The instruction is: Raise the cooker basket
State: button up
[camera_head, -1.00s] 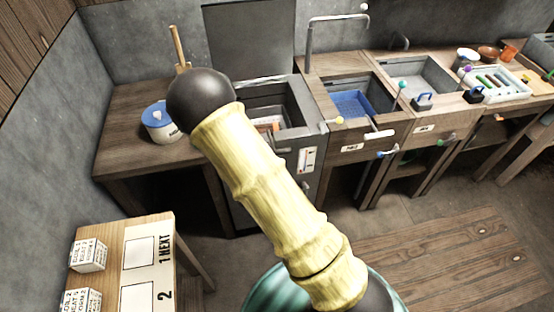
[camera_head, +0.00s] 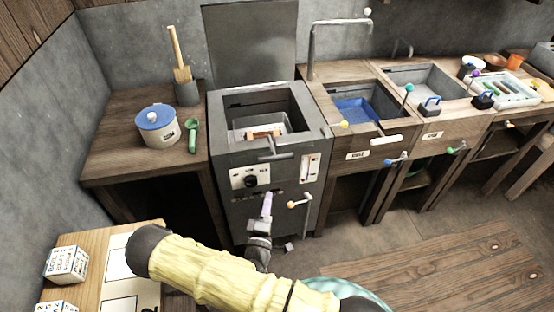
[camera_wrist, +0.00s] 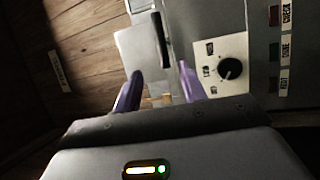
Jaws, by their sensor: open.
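The cooker (camera_head: 225,160) is a dark grey box with an open square well on top. Inside the well is a pale basket (camera_head: 248,124) with an orange-brown grip (camera_head: 263,134); its lower part is hidden. A grey T-shaped handle (camera_head: 275,152) stands at the cooker's front top edge. My gripper (camera_head: 267,205) is in front of the cooker, below the handle and apart from the basket. In the wrist view my gripper (camera_wrist: 160,88) has its purple fingers spread, with no clear object held. That view shows the cooker's knob (camera_wrist: 230,68) to the right of the fingers.
An orange-tipped lever (camera_head: 300,203) sticks out of the cooker front. A lidded white pot (camera_head: 157,128) and a green scoop (camera_head: 192,135) stand on the left counter. A sink with a blue basket (camera_head: 357,110) is to the right. A raised dark panel (camera_head: 250,45) stands behind the cooker.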

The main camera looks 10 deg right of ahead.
aim_at(278, 157)
jog(key=p+x, duration=0.2)
jog(key=x, duration=1.5)
jog(key=shift+w+d, duration=0.1)
jog(key=shift+w, duration=0.05)
grip_shut()
